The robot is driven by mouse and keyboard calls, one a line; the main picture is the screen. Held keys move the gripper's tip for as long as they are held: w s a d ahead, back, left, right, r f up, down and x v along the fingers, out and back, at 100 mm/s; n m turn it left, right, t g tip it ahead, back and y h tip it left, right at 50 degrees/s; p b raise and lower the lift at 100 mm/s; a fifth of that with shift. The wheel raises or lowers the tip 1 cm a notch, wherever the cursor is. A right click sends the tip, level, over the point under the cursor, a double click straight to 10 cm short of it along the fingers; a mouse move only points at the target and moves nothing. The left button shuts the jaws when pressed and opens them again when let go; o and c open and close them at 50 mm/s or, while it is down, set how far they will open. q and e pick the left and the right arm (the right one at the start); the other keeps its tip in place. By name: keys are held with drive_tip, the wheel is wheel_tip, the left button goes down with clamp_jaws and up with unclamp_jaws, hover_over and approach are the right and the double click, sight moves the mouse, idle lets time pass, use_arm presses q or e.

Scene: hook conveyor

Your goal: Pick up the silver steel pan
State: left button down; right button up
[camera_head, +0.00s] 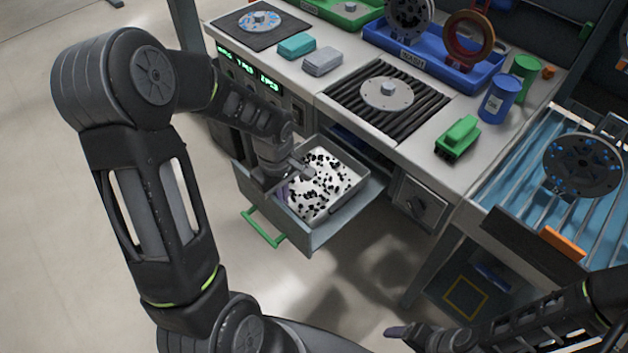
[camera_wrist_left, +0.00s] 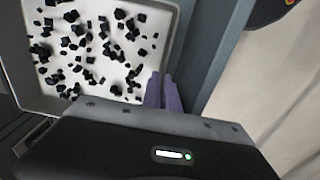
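The silver steel pan (camera_head: 349,195) sits in the open drawer (camera_head: 318,236), with many small black chunks scattered over its pale floor. The pan (camera_wrist_left: 108,93) fills the upper left of the left wrist view. My left gripper (camera_head: 303,171) reaches down at the pan's left side. Its two fingers (camera_wrist_left: 164,92) are close together at the pan's side wall and look shut on its rim; the contact itself is partly hidden. My right gripper (camera_head: 402,332) is low at the bottom of the head view, away from the pan; its finger opening is unclear.
The drawer has a green handle (camera_head: 262,229). The worktop above holds a black ribbed mat (camera_head: 420,118) with a metal disc, a green block (camera_head: 458,136), blue (camera_head: 499,99) and green canisters, and a blue tray (camera_head: 455,73). A roller conveyor (camera_head: 515,180) stands right. Floor left of the drawer is clear.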

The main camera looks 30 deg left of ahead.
use_arm(q)
drive_tip(key=shift+w+r, duration=0.1)
idle(0.3)
wheel_tip(320, 180, up, 18)
drive_tip(key=p, duration=0.1)
drive_tip(key=shift+p, duration=0.3)
idle(0.8)
